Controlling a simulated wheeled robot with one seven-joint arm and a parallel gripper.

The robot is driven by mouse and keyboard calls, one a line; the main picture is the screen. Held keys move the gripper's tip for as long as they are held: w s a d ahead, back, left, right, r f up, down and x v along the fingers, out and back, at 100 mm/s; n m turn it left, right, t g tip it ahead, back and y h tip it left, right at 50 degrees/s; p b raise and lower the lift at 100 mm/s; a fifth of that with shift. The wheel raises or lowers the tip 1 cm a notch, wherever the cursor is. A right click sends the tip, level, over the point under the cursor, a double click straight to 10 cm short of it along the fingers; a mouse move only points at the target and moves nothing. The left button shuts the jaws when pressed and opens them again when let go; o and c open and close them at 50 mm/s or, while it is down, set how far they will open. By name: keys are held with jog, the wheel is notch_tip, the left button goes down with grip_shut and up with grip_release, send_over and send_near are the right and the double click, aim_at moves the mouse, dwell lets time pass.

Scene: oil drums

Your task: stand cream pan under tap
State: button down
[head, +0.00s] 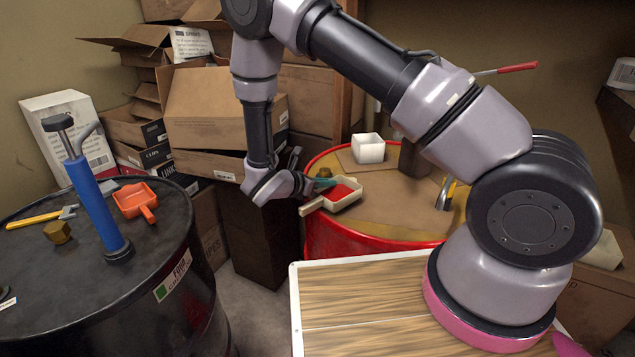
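The cream pan (345,199) sits at the left edge of the red drum in the head view. Its inside looks red and its short handle points left, toward the rim. My gripper (309,170) is just left of the pan and above its handle. Its fingers look spread, with nothing seen between them; its contact with the pan is unclear. A blue pump (93,203) with a grey bent spout stands upright on the black drum at left. A small silver piece (445,192), possibly a tap, shows on the right of the red drum, partly hidden by my arm.
The black drum (85,285) also holds an orange pan (135,200), a hammer (40,217) and a brass nut (57,232). A white cup (368,148) stands at the back of the red drum (345,240). Cardboard boxes (215,105) are stacked behind my gripper.

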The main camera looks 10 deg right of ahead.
aim_at(356, 187)
jog(key=shift+s+d+f, duration=0.1)
jog(key=shift+s+d, duration=0.2)
jog(key=shift+d, duration=1.1)
jog(key=shift+s+d, duration=0.3)
jog(key=shift+d, duration=1.1)
jog(key=shift+s+d+f, duration=0.1)
jog(key=shift+s+d, duration=0.2)
jog(key=shift+d, duration=1.1)
jog(key=shift+f, duration=0.3)
jog(key=c, duration=1)
grip_release()
jog(key=shift+o, duration=0.2)
